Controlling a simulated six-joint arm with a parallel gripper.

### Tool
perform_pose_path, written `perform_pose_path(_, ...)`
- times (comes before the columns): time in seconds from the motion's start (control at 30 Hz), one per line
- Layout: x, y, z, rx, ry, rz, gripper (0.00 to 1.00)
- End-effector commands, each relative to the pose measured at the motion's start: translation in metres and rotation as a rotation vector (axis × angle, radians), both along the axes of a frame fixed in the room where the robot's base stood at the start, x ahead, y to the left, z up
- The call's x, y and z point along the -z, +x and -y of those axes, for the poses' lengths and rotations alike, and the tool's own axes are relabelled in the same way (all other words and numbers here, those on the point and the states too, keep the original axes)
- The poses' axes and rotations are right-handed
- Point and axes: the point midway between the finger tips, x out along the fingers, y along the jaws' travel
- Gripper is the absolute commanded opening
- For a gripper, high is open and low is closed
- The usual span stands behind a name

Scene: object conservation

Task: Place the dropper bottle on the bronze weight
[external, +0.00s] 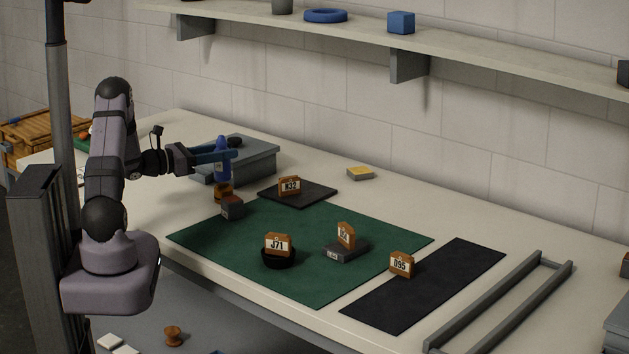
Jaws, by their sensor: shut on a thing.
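A dark grey block (232,207) with a brownish top stands just in front, at the green mat's left corner. A bronze-coloured spool shape (172,335) lies low at the front, below the table top.
A grey case (255,163) stands close behind my gripper. Labelled orange blocks stand on a black pad (318,198), a round black dish (278,261), a grey block (346,251) and a black mat (420,297). The green mat (300,227) has free room. A grey rail frame (500,300) lies right.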

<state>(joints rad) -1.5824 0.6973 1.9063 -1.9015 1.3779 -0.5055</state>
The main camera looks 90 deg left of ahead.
Motion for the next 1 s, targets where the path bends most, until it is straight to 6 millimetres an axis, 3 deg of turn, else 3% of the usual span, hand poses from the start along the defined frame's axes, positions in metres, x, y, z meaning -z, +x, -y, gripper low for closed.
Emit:
perform_pose_path(0.17,0.013,0.0,0.0,0.0,0.002,0.001,0.11)
perform_pose_path(0.6,0.019,0.0,0.0,0.0,0.003,0.001,0.11)
perform_pose_path(0.63,0.018,0.0,0.0,0.0,0.003,0.001,0.42)
perform_pose_path(0.7,0.018,0.0,0.0,0.0,0.002,0.0,0.53)
perform_pose_path(1.0,0.017,0.0,0.0,0.0,0.002,0.0,0.53)
